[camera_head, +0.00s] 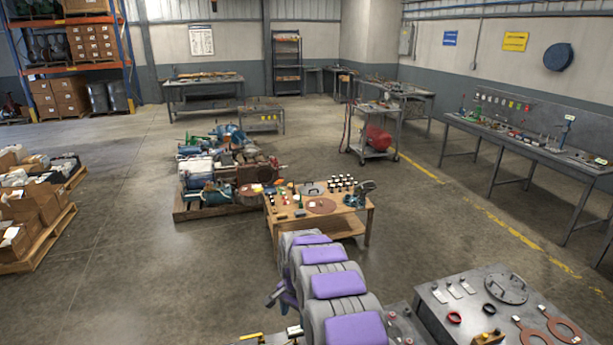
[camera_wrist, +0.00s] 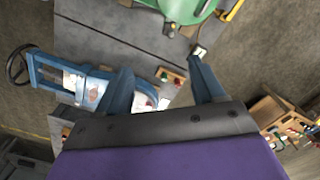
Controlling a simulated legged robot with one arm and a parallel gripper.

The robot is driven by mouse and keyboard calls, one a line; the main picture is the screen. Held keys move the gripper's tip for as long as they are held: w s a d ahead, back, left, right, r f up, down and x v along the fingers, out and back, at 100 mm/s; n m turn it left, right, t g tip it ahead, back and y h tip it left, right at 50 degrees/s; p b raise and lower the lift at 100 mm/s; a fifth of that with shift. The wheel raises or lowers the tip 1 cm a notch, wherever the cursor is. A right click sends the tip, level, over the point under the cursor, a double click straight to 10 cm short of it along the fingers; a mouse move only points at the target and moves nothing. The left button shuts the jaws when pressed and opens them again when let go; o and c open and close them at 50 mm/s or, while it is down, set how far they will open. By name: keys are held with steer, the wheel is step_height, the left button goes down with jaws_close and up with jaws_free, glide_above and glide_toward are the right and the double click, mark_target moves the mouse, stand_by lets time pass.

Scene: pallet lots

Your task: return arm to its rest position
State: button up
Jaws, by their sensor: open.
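My arm (camera_head: 335,285), grey with purple panels, rises from the bottom middle of the head view and extends forward, its far end near the low wooden table. My gripper is not clearly seen in the head view. In the wrist view my gripper (camera_wrist: 160,68) shows two blue fingers spread wide apart, with nothing held between them. Below the fingers is a grey surface (camera_wrist: 105,38). A blue frame-like tool with a black handwheel (camera_wrist: 50,75) lies left of the fingers. A green rounded object (camera_wrist: 187,8) is beyond them.
A wooden table (camera_head: 290,235) with small parts stands ahead, beside a pallet of machine parts (camera_head: 215,190). A grey bench with discs and rings (camera_head: 450,310) is close at right. Pallets of boxes (camera_head: 35,240) stand at left. Open floor (camera_head: 120,220) lies between.

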steer(key=s+d+r+n+b, duration=0.1)
steer(key=s+d+r, duration=0.2)
steer(key=s+r, duration=0.35)
steer(key=s+d+r+n, duration=0.2)
steer(key=s+d+r, duration=0.2)
steer(key=s+r, duration=0.25)
steer(key=s+d+r+n+b, duration=0.1)
steer(key=s+d+r, duration=0.2)
steer(key=s+r, duration=0.3)
steer(key=s+d+n, duration=0.1)
steer(key=s+d, duration=0.3)
steer(key=s, duration=1)
steer(key=s+d+n+g+b, duration=0.1)
steer(key=s+d, duration=0.3)
steer(key=s, duration=1)
steer(key=shift+s+n, duration=0.35)
steer(key=shift+n, duration=0.45)
